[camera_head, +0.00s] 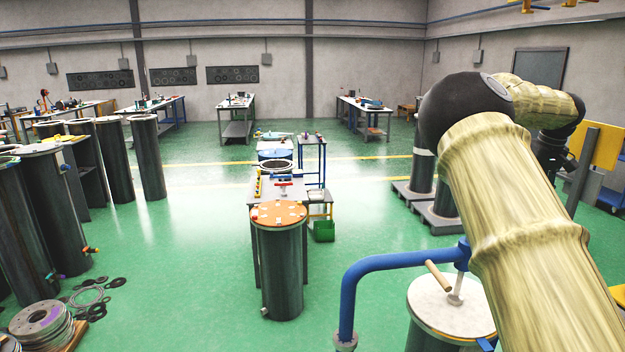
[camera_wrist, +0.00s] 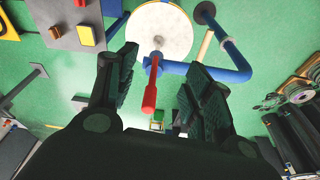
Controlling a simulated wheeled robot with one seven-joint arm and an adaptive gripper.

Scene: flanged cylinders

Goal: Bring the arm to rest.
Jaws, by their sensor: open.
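My arm (camera_head: 520,210), in a pale yellow sleeve with a dark elbow, rises on the right of the head view and bends away to the right. My gripper (camera_wrist: 160,60) shows in the wrist view with its two dark fingers spread apart. A red handle (camera_wrist: 150,88) shows in the gap between them; the fingers look clear of it, but its depth is hard to tell. Beyond lies a white round lid (camera_wrist: 172,22), which in the head view (camera_head: 440,300) tops a dark cylinder at the lower right.
A blue bent pipe (camera_head: 385,262) arches beside the white lid. An orange-topped cylinder (camera_head: 280,213) stands at a bench in the middle. Dark cylinders (camera_head: 115,160) and stacked flanges (camera_head: 42,325) are at left. A yellow panel (camera_head: 600,148) stands right of my arm. Green floor is open centre-left.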

